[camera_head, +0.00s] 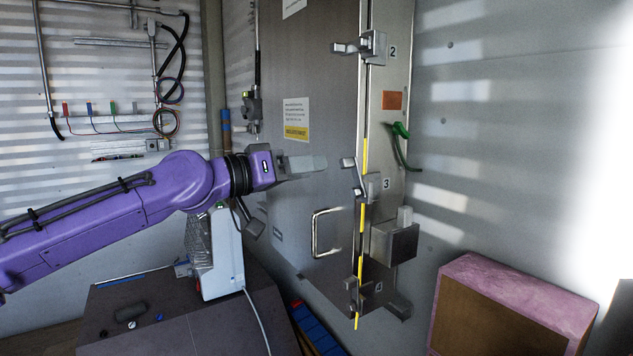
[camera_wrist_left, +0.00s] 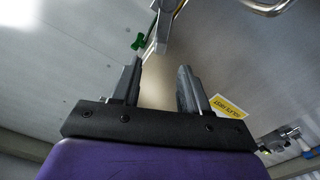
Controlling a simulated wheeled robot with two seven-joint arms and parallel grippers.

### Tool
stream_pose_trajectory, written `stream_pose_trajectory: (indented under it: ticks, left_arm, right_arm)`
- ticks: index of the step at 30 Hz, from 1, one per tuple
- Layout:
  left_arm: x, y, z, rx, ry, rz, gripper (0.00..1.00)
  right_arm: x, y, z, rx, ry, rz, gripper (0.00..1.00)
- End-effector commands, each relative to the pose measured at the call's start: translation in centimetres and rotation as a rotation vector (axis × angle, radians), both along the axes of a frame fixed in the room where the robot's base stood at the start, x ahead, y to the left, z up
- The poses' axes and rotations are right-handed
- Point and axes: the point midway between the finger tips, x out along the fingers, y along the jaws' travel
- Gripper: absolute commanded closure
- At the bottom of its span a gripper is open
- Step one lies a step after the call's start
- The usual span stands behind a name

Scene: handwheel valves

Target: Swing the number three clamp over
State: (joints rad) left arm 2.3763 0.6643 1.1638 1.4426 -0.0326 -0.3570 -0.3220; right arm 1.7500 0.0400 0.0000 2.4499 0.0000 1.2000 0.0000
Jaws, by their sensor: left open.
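The number three clamp (camera_head: 352,175) is a grey lever at the door's right edge, beside a plate marked 3 (camera_head: 386,184). Its lever tilts up and left from the edge. My left gripper (camera_head: 318,163) points right at about the lever's height and shows just left of it, apart from it. In the left wrist view, the gripper (camera_wrist_left: 160,72) has its two fingers spread with nothing between them. A grey lever, which looks like the same clamp (camera_wrist_left: 163,25), shows beyond the fingertips. My right gripper is not in view.
Clamp 2 (camera_head: 372,47) is above and clamp 4 (camera_head: 355,290) below on the same door edge. A D-shaped door handle (camera_head: 315,233) sits below my gripper. A green handle (camera_head: 401,130) hangs right of the edge. A pink-topped box (camera_head: 520,290) stands lower right.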

Motion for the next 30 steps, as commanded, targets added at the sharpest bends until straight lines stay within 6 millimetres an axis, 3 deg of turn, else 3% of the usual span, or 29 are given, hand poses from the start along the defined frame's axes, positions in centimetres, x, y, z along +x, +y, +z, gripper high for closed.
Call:
stream_pose_trajectory:
  ticks: [17, 28, 30]
  left_arm:
    - [4.2, -5.8, 0.1, -0.001, 0.005, 0.000, 0.55]
    - [4.3, -5.8, -0.1, -0.001, 0.003, 0.001, 0.55]
    - [4.2, -5.8, -0.1, -0.001, 0.003, 0.001, 0.78]
  right_arm:
    - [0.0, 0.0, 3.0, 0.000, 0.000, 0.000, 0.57]
    - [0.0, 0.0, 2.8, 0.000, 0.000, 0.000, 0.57]
    - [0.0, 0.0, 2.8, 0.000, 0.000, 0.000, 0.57]
